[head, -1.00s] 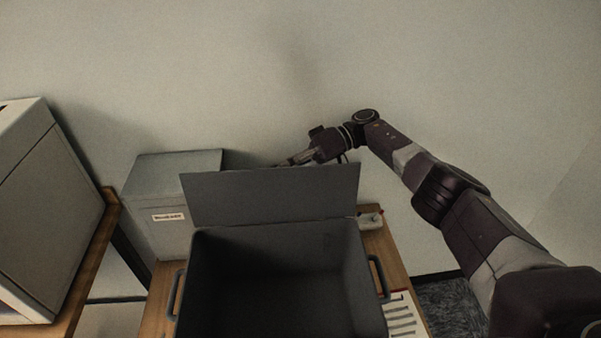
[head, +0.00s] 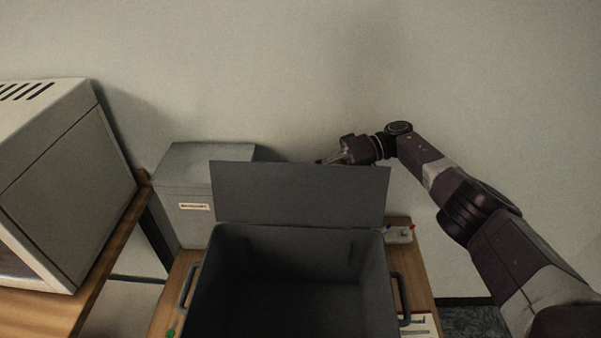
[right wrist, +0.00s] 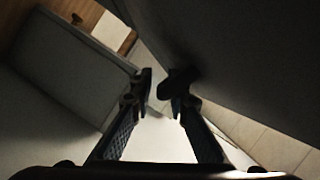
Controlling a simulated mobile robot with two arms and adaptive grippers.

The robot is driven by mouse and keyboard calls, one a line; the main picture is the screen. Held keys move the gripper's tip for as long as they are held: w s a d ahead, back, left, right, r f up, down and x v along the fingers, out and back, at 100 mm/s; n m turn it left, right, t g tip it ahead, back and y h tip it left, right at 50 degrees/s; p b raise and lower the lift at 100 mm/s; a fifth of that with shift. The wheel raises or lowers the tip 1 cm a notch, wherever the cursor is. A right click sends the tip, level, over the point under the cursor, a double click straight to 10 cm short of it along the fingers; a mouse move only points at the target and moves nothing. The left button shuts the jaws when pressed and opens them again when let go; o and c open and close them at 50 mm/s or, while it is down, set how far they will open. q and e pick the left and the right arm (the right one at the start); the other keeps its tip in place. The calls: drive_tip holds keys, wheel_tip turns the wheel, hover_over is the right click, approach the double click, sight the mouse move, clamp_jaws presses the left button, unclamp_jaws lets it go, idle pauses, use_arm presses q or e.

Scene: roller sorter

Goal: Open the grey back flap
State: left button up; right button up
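The grey back flap (head: 300,193) stands roughly upright at the rear edge of the open dark grey crate (head: 290,255). My right gripper (head: 322,161) is just behind the flap's top edge, right of its middle, with its tips pointing left. In the right wrist view its two fingers (right wrist: 161,84) are a little apart, with nothing seen between them. A large dark surface (right wrist: 245,45), probably the flap, lies close to the right finger; I cannot tell whether they touch. My left gripper is not in view.
A lidded grey box (head: 190,220) with a label stands left of the crate on the wooden table (head: 418,262). A large grey machine (head: 75,185) stands further left. A small light item (head: 399,234) lies right of the flap. The wall is behind.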

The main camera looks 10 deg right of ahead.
drive_tip(key=shift+r, duration=0.25)
wheel_tip(320, 180, up, 10)
drive_tip(key=shift+f, duration=0.15)
idle(0.3)
